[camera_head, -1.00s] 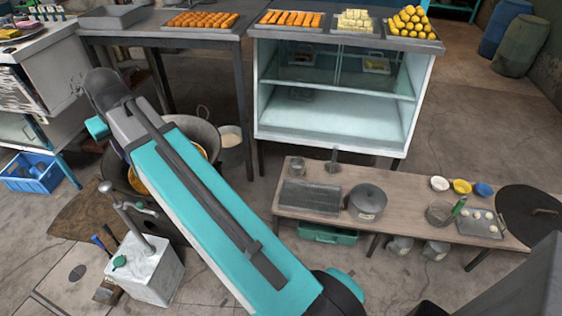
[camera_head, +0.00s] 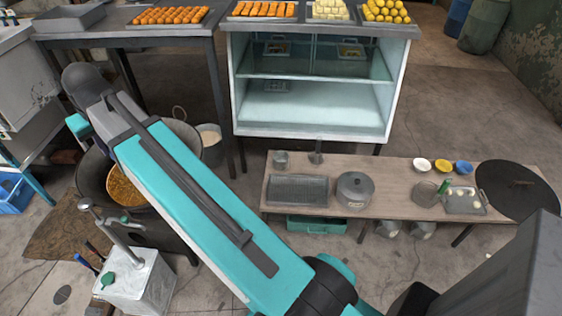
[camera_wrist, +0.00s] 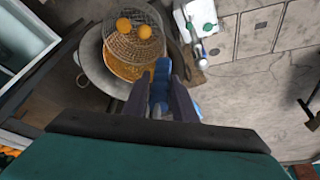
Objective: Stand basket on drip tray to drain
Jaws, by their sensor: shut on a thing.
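A round wire basket (camera_wrist: 134,42) with a couple of orange balls in it shows at the top of the wrist view. My gripper (camera_wrist: 160,82) is shut on a blue handle (camera_wrist: 162,72) that appears to belong to the basket. The basket is over or in the wide pan (camera_wrist: 97,72), which holds golden-orange contents; its height above them is unclear. In the head view my arm hides the gripper and I cannot make out the basket. A dark grey mesh-topped tray (camera_head: 297,190), apparently the drip tray, lies on the low bench's left end with nothing visible on it.
On the low bench (camera_head: 400,203) a lidded pot (camera_head: 355,190) stands right of the tray, small metal vessels behind it. A glass cabinet (camera_head: 310,90) stands behind the bench. A white canister (camera_head: 140,283) stands near the pan (camera_head: 92,178). Open floor lies between pan and bench.

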